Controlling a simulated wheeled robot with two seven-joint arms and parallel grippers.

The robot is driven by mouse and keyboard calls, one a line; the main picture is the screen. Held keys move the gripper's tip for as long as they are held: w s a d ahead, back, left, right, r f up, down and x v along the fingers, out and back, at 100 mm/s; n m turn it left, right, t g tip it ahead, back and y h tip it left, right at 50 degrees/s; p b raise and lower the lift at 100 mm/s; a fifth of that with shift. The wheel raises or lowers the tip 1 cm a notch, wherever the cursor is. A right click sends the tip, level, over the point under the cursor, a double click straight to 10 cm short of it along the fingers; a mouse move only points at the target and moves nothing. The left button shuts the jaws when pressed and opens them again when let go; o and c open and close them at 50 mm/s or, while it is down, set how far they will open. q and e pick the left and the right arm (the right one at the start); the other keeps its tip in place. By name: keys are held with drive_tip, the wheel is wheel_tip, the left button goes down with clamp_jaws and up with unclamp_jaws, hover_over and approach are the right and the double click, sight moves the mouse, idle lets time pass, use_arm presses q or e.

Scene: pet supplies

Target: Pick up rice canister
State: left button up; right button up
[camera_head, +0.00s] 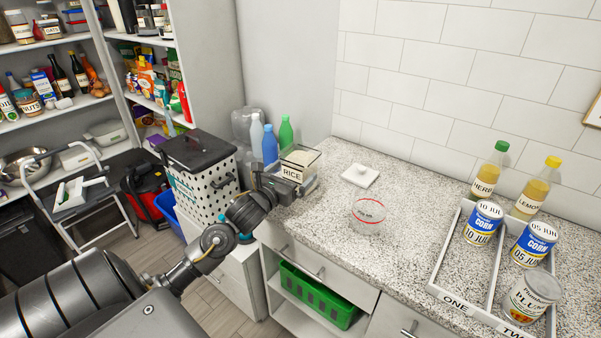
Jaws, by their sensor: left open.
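The rice canister (304,157) is a clear, squarish container with a white label reading RICE. It stands upright at the left end of the speckled counter, with pale contents showing through its wall. My left arm comes in from the left. My left gripper (291,187) is open at the canister's front, low down below the label. The gripper overlaps the lower part of the canister in this view, and I cannot tell whether the fingers touch it. My right gripper is not in view.
A white square lid (361,175) with a knob lies right of the canister. A clear round container (367,215) with a red line stands nearer. A divided tray (462,248) with cans and bottles is at right. A perforated hamper (203,165) stands left.

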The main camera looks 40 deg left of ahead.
sight(308, 158)
use_arm(q)
drive_tip(key=w, duration=0.1)
drive_tip(key=w+p, duration=0.1)
drive_tip(key=w, duration=0.2)
drive_tip(key=shift+a, duration=0.3)
drive_tip(key=shift+w+f+p, duration=0.15)
drive_tip(key=shift+w+p, duration=0.15)
drive_tip(key=shift+w, duration=0.2)
drive_tip(key=c, duration=0.8)
drive_tip(key=shift+a, duration=0.1)
drive_tip(key=shift+c, duration=0.8)
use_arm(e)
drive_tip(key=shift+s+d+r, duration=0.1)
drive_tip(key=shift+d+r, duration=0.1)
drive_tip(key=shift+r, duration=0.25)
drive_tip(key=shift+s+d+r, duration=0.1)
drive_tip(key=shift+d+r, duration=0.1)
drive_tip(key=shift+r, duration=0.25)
